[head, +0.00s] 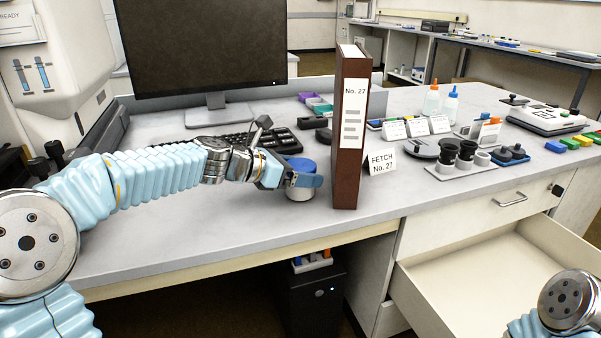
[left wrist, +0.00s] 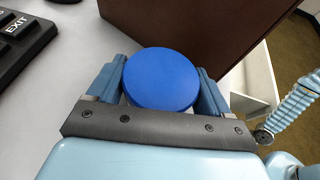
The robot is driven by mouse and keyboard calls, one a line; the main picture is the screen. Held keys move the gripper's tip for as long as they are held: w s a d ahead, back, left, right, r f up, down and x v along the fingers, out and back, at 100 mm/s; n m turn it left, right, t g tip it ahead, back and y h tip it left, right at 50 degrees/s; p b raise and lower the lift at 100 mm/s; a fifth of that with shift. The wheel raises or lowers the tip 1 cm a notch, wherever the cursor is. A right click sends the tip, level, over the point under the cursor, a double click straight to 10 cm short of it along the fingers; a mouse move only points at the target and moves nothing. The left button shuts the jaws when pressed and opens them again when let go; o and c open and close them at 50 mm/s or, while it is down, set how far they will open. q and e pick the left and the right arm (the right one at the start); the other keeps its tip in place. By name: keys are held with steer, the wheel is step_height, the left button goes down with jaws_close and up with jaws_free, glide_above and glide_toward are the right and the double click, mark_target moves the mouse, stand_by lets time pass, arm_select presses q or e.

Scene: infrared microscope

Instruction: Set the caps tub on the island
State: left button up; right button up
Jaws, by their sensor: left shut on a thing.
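A small white tub with a round blue lid (head: 300,165), which looks like the caps tub, is at the desk's front part, just left of the binder. My left gripper (head: 303,180) is shut around its sides. In the left wrist view the blue lid (left wrist: 162,78) sits between both fingers of the left gripper (left wrist: 160,85). I cannot tell whether the tub's base touches the desk. Part of my right arm shows at the lower right, but its gripper is out of frame. I cannot make out which surface is the island.
A brown binder (head: 350,185) marked No. 27 stands upright close right of the tub, beside a FETCH card (head: 381,161). A keyboard (head: 275,138) and monitor (head: 200,45) are behind. An open drawer (head: 490,285) juts out at right.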

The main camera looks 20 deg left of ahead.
arm_select(q)
steer(key=shift+f, duration=0.2)
steer(key=o, duration=1)
steer(key=shift+r, duration=0.3)
steer(key=v, duration=1.2)
